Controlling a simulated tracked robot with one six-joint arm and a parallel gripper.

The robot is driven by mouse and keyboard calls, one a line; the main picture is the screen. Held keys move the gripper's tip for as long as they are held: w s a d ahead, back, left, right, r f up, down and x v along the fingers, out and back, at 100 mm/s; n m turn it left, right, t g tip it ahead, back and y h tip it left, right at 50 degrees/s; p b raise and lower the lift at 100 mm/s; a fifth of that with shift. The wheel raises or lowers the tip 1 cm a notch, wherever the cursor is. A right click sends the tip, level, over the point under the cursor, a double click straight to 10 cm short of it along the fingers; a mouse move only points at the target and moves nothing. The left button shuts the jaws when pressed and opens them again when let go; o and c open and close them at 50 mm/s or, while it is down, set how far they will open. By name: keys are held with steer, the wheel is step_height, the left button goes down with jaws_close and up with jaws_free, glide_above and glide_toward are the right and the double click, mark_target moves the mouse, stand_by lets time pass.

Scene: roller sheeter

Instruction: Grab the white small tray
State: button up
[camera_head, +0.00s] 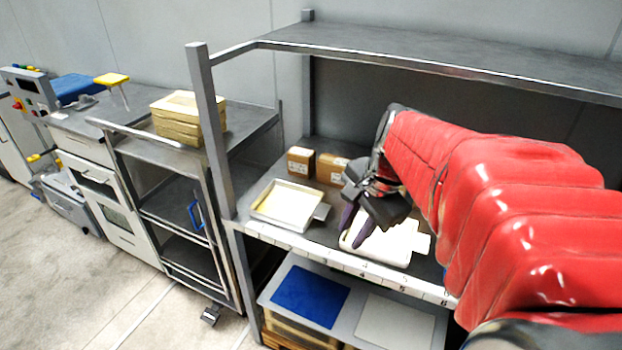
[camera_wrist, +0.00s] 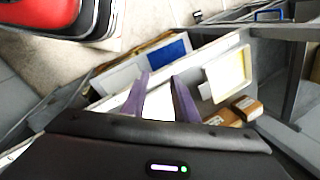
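Two small white trays lie on the middle shelf of the grey rack. One white tray (camera_head: 408,244) is on the right, partly hidden behind my gripper. The other tray (camera_head: 268,213) is to its left and has a cream-yellow inside; it also shows in the wrist view (camera_wrist: 214,87). My gripper (camera_head: 353,234) has purple fingers pointing down over the left part of the right tray. In the wrist view my gripper (camera_wrist: 161,78) is open, with the white surface of the right tray (camera_wrist: 158,104) between its fingers. I cannot tell whether the fingertips touch it.
Small brown boxes (camera_head: 301,161) stand behind the trays. The numbered shelf edge (camera_head: 343,258) runs in front, with an upper shelf (camera_head: 440,50) overhead. A rack post (camera_head: 208,130) is at left. Below is a grey bin with a blue panel (camera_head: 310,296).

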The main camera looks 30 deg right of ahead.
steer(key=d+f+m+y, duration=0.1)
steer(key=d+f+m, duration=0.1)
steer(key=d+m, duration=0.3)
steer(key=s+d+f+m, duration=0.1)
steer(key=d+m, duration=0.5)
steer(key=d, duration=0.4)
steer(key=shift+f+y, duration=0.4)
steer(key=shift+a+f+t, duration=0.1)
steer(key=shift+t, duration=0.2)
glide_toward(379, 251)
steer(key=a, duration=0.1)
steer(key=s+a, duration=0.1)
steer(key=a, duration=0.1)
steer(key=shift+a+f, duration=0.15)
steer(key=shift+a, duration=0.15)
steer(key=shift+f, duration=0.1)
steer(key=shift+f, duration=0.1)
steer(key=shift+w+x, duration=0.2)
steer(key=shift+x, duration=2.35)
steer(key=shift+f, duration=0.1)
steer(key=shift+d, duration=0.1)
steer(key=shift+c, duration=0.4)
